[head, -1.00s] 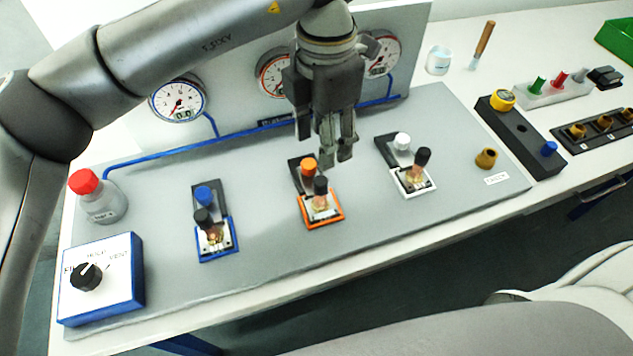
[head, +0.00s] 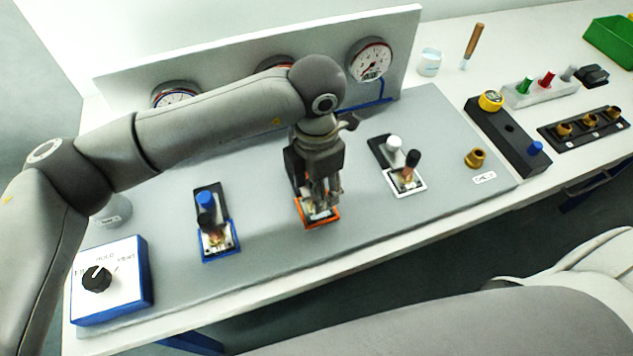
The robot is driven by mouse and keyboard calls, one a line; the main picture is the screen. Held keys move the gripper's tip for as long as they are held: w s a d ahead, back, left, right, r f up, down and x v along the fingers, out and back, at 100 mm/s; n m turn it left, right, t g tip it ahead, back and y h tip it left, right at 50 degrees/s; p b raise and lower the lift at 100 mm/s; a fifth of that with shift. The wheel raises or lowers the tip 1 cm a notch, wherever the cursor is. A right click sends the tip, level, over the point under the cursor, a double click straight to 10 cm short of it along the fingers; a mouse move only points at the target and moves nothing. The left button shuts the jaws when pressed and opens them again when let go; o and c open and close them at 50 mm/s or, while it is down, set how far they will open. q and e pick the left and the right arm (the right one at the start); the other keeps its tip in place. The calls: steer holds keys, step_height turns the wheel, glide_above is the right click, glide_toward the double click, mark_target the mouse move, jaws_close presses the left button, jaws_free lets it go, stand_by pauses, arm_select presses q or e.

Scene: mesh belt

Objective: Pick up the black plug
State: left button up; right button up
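My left gripper (head: 322,200) is low over the orange-framed station (head: 325,222) on the grey panel. Its fingers hide that station's orange and black knobs, so I cannot see whether they grip anything. A small black object (head: 593,75) lies at the upper right, beside the holder with coloured plugs. I cannot tell which of these is the black plug. My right gripper is not in view.
A white box with a black dial (head: 96,278) stands at the front left. A dark block with yellow and blue caps (head: 508,133) and a brass fitting (head: 475,158) are at the right. Gauges line the upright back panel (head: 398,75). The panel's front strip is clear.

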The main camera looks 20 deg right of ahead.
arm_select(q)
steer(key=c, duration=1)
steer(key=shift+c, duration=0.2)
